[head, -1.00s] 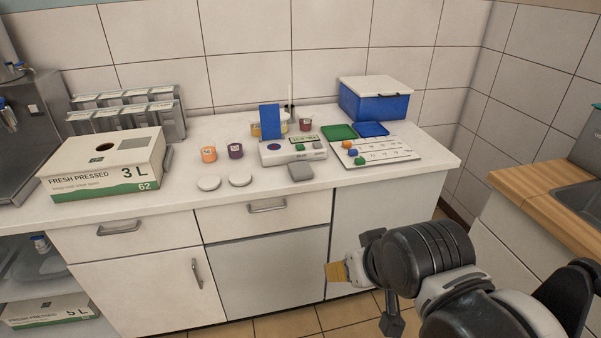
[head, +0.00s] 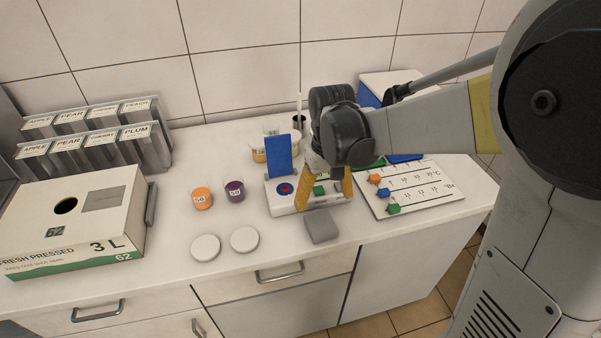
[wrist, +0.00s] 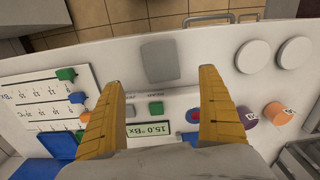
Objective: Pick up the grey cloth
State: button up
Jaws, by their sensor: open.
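The grey cloth (head: 321,227) lies flat as a small folded square on the white counter, in front of the white measuring device (head: 283,207). In the wrist view the grey cloth (wrist: 160,60) is beyond the fingertips, near the counter's front edge. My gripper (head: 325,190) is over the device in the head view, behind the cloth. In the wrist view my gripper (wrist: 162,78) has its two yellow fingers spread apart with nothing between them. The cloth is fully visible and the fingers look apart from it.
Two white round lids (head: 225,243) lie left of the cloth. An orange cup (head: 201,198) and a purple cup (head: 235,190) stand behind them. A white board (head: 425,185) with coloured blocks lies to the right. A juice box (head: 75,225) stands at left.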

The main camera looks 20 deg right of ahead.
jog(key=b, duration=0.2)
send_over(321, 224)
notch_tip(321, 224, down, 4)
jog(key=shift+s+d+f, duration=0.1)
jog(key=shift+d+f, duration=0.05)
notch_tip(321, 224, down, 6)
jog(key=b, duration=0.3)
jog(key=shift+f, duration=0.15)
jog(key=c, duration=1)
